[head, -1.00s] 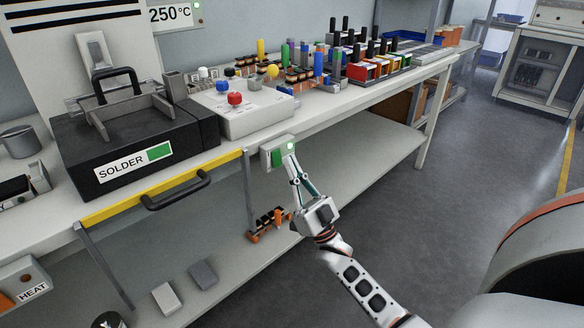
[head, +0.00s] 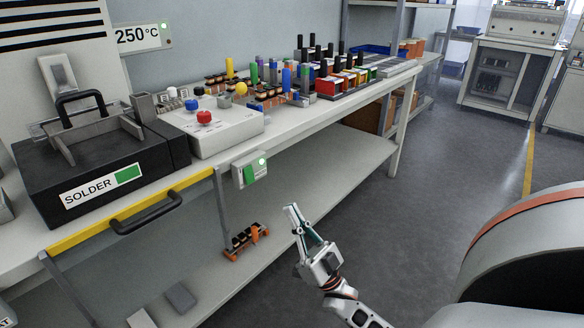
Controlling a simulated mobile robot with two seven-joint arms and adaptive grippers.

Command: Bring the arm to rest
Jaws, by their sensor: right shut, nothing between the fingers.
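My right gripper (head: 293,208) is shut and empty. It points up and to the left over the open floor in front of the bench, clear of everything around it. The rest of my right arm (head: 355,311) runs down to the bottom edge of the head view. The green switch box (head: 241,173) on the bench front is up and left of the gripper, apart from it, with its round light lit. My left gripper is not in view.
The white bench (head: 318,110) holds a black solder unit (head: 60,185), a button box (head: 228,135) and several racks of connectors. A lower shelf (head: 340,172) carries an orange-ended connector block (head: 246,241). Grey floor (head: 445,165) is free to the right.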

